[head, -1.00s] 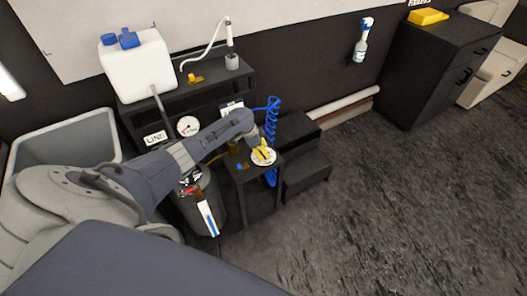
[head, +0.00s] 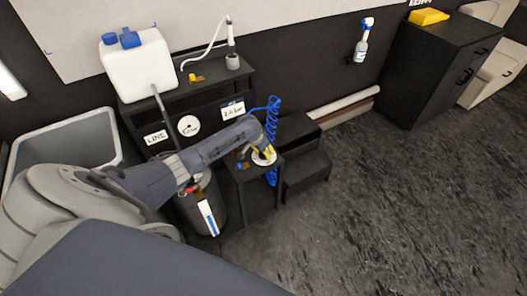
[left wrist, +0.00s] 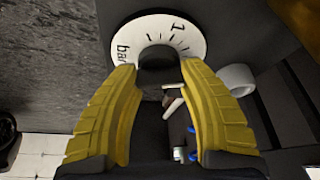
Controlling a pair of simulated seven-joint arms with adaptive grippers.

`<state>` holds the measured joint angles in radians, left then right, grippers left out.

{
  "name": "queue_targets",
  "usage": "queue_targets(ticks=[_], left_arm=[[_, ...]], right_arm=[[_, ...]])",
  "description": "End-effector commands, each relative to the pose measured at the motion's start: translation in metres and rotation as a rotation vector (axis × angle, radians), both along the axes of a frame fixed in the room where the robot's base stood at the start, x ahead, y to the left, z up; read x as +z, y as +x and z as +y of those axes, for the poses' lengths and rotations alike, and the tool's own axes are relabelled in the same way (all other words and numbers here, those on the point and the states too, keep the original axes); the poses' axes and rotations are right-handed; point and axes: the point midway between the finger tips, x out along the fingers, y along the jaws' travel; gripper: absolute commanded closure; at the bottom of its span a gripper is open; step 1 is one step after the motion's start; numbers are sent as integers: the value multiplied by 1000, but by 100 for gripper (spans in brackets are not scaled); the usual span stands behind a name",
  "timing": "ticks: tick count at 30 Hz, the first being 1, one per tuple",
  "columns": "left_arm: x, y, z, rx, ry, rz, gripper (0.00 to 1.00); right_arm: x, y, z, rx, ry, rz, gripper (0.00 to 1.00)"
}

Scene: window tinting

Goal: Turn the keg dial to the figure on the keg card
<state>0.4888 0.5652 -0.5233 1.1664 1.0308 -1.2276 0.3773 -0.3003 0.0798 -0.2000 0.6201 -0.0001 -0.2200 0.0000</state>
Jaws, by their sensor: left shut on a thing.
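The dial (head: 258,161) is a white disc on top of a small dark stand. In the left wrist view the dial's white scale ring (left wrist: 139,27) shows black ticks, a "1" and part of the word "bar". Its dark knob (left wrist: 157,66) sits between the yellow fingers of my left gripper (left wrist: 157,75), which is shut on it. In the head view my left gripper (head: 266,151) covers part of the disc. A white card (head: 232,111) with small black writing stands behind my forearm; its figure is too small to read surely. My right gripper is not in view.
A "LINE" card (head: 156,137) and a round white gauge (head: 188,126) are left of the written card. A dark keg (head: 183,212) stands under my forearm. A coiled blue hose (head: 271,120) hangs close behind the dial. Dark steps (head: 307,172) stand to its right.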

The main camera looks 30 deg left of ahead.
Motion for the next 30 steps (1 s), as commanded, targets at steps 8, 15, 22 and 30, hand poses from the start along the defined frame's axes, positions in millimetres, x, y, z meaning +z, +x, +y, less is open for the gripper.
queue_targets(ticks=[8,15,22,30], left_arm=[[6,7,-4,202,-11,-17,86],[7,7,-3,314,-11,-17,86],[7,7,-3,361,-11,-17,86],[7,7,-2,371,-10,-17,86]], right_arm=[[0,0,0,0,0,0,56],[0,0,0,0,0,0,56],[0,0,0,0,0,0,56],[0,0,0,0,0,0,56]])
